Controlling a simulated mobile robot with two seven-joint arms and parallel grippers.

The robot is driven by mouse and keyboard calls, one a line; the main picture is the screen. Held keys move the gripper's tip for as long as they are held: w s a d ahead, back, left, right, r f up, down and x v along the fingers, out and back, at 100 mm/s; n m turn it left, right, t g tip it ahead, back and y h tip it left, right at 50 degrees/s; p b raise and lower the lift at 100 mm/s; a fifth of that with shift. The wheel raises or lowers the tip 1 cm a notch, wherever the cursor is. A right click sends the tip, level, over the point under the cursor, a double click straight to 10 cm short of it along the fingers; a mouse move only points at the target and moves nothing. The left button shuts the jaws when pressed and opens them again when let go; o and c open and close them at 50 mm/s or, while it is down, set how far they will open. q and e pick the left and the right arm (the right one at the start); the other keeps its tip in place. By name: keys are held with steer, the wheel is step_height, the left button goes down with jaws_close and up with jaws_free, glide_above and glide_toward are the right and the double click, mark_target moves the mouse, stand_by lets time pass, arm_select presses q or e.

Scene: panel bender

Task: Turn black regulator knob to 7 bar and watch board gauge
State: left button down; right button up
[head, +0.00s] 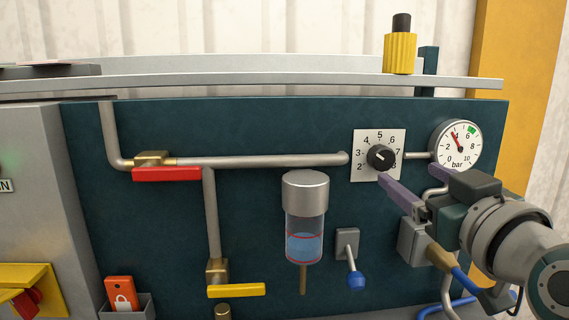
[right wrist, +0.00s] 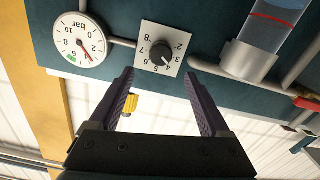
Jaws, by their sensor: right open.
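The black regulator knob (head: 380,157) sits on a white dial plate (head: 362,175) with a numbered scale. Its white mark points up and left, roughly toward 4. The round board gauge (head: 455,145) is to its right, its red needle between 4 and 6, left of a green band. My right gripper (right wrist: 160,75) is open and empty. In the right wrist view its two purple fingers stand apart, with the knob (right wrist: 161,54) beyond the gap. My left gripper is out of view.
A grey pipe (head: 260,161) runs left from the dial plate to a red-handled valve (head: 166,174). A filter bowl (head: 304,220) and a blue-tipped lever (head: 355,280) are left of my right arm. A yellow cylinder with a black top (head: 400,52) stands on the ledge above.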

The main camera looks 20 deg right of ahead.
mark_target(385, 159)
steer(key=x, duration=0.8)
steer(key=shift+w, duration=0.35)
jaws_close()
